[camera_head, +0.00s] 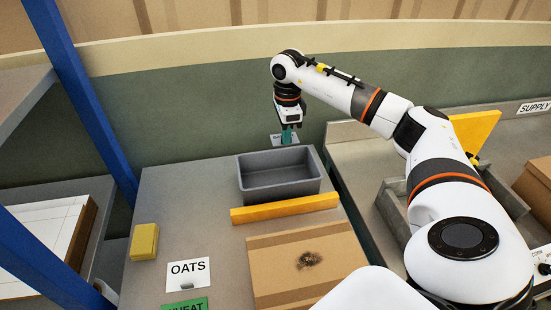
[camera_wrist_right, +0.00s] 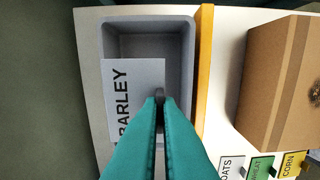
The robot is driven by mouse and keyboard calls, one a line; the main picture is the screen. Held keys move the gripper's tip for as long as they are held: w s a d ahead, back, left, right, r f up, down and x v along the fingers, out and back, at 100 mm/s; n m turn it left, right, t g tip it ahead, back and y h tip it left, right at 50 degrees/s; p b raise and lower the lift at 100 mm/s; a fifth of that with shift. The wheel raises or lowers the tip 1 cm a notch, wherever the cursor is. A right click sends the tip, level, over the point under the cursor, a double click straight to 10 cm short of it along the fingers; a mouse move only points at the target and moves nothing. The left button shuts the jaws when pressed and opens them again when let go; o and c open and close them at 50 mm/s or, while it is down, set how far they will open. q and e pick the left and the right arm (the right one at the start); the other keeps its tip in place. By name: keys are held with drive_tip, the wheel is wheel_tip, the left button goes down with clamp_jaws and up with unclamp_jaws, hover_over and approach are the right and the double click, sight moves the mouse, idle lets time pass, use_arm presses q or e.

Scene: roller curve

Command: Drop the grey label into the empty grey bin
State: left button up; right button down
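The grey label (camera_wrist_right: 136,80), printed BARLEY, is in my right gripper (camera_wrist_right: 160,104), whose teal fingers are closed on its dark tab. In the head view my right gripper (camera_head: 288,136) is above the back edge of the empty grey bin (camera_head: 280,188), with part of the label (camera_head: 275,139) showing beside the fingers. In the right wrist view the label overlaps the bin (camera_wrist_right: 187,60), which shows beneath it. The bin stands on the grey table. My left gripper is not in view.
An orange bar (camera_head: 285,208) lies along the bin's near side. A cardboard box (camera_head: 265,265) stands nearer. OATS (camera_head: 187,275) and green WHEAT (camera_head: 187,305) labels and a yellow block (camera_head: 144,242) are at left. Bare table lies left of the bin.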

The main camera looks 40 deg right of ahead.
drive_tip(key=shift+f+b, duration=1.45)
drive_tip(key=shift+f, duration=0.9)
drive_tip(key=c, duration=1.6)
unclamp_jaws()
drive_tip(key=shift+o, duration=0.2)
drive_tip(key=shift+r, duration=0.15)
wheel_tip(320, 180, up, 10)
drive_tip(key=shift+r+b, duration=0.2)
drive_tip(key=shift+b, duration=0.8)
drive_tip(key=shift+r, duration=0.7)
